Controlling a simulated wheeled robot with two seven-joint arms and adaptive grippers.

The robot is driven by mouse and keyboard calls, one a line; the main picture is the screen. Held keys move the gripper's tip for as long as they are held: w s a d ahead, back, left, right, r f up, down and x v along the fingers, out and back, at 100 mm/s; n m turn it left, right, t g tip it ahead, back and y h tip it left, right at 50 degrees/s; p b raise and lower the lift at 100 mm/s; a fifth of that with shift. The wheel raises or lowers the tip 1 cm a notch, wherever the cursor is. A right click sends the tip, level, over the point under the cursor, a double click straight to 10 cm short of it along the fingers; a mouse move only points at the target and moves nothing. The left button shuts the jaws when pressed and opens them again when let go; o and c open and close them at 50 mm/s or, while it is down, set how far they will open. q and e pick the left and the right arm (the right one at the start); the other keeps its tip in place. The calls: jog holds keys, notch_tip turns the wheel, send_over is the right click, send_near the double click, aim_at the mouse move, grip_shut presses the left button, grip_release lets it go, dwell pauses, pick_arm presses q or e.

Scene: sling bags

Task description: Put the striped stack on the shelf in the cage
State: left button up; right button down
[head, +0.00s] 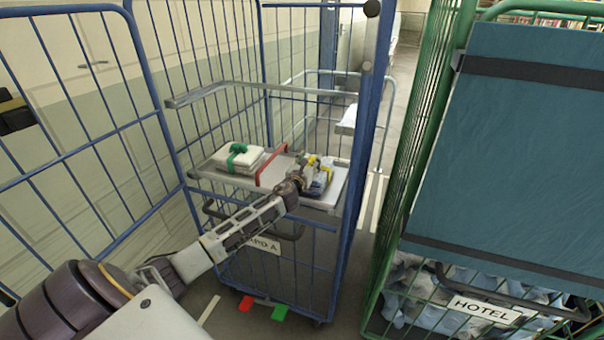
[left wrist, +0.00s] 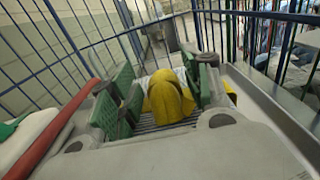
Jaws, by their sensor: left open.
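The striped stack (head: 320,185), with a yellow strap, rests at the right end of the grey shelf (head: 323,203) in the blue cage (head: 357,150). My left gripper (head: 306,174) is at the stack, with the arm reaching in over the cage front. In the left wrist view, its green-padded fingers stand open on both sides of the raised yellow strap (left wrist: 168,97). Striped cloth shows below the strap. I cannot tell whether the fingers touch it. The gripper partly hides the stack in the head view. My right gripper is out of view.
A white stack with a green strap (head: 238,159) lies on the shelf's left part, beyond a red divider (head: 272,166). A grey rail (head: 215,90) runs above. A green cage (head: 415,160) with a teal cover (head: 530,150) stands close on the right.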

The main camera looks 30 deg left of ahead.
pick_arm(q)
jog(key=v, duration=1.1)
jog(key=shift+s+b, duration=0.35)
jog(key=shift+s, duration=0.05)
dwell(0.7)
